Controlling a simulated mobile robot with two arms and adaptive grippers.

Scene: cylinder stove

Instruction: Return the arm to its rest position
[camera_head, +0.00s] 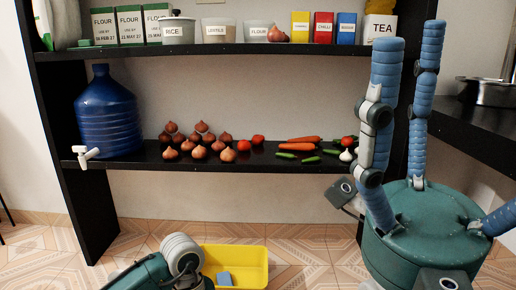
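A green and white jointed arm link (182,255), which looks like part of my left arm, rises at the bottom edge left of centre. Its rounded joint stands in front of the left side of a yellow bin. No fingertips of my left gripper show, so I cannot see whether it holds anything. My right gripper does not show either.
The yellow bin (258,265) holds a small blue item (225,279). A green drum-like body (425,235) with blue segmented columns (386,75) fills the right. A black shelf (225,157) carries vegetables and a blue water jug (108,115). A pot (487,92) sits on the right counter.

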